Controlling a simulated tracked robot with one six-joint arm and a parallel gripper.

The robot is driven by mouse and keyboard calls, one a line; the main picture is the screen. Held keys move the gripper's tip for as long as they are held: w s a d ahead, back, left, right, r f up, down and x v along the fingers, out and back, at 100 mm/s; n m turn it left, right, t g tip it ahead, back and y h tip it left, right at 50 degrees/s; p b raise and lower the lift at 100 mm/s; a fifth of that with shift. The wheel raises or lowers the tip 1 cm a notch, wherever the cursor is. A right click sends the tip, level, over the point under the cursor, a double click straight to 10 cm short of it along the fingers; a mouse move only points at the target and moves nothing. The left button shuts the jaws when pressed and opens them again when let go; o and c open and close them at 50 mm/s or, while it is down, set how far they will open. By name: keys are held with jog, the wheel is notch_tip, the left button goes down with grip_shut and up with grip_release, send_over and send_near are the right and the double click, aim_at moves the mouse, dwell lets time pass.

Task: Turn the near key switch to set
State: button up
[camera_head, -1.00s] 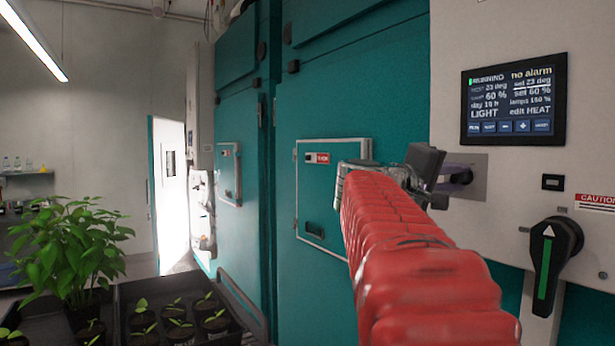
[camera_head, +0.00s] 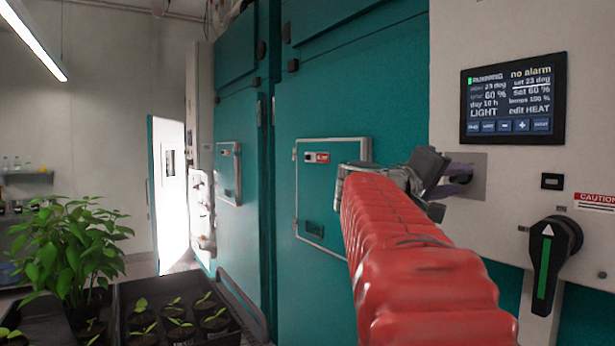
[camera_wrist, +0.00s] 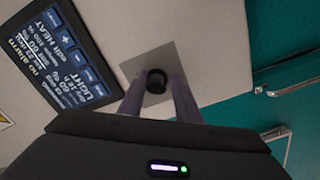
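The key switch (camera_wrist: 156,82) is a small black knob on a grey metal plate (camera_head: 477,186), below the display on the pale control panel. In the wrist view it shows between the tips of my two fingers, with a narrow gap on each side. My gripper (camera_wrist: 158,92) is open around or just in front of it; I cannot tell the exact depth. In the head view my gripper (camera_head: 456,176) is tilted at the plate and hides most of the switch. The switch's set marking cannot be read.
The lit display (camera_head: 513,98) sits just above the plate. A black rotary handle with a green stripe (camera_head: 545,265) stands out at lower right. A teal chamber door (camera_head: 390,95) is left of the panel. Potted seedlings in a black tray (camera_head: 130,290) stand at lower left.

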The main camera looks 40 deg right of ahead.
jog(key=shift+o, duration=1.1)
jog(key=shift+r, duration=0.15)
jog(key=shift+a, duration=0.1)
jog(key=shift+w+a, duration=0.15)
jog(key=shift+a, duration=0.35)
jog(key=w+a, duration=0.2)
jog(key=a, duration=1)
jog(key=shift+a, duration=0.3)
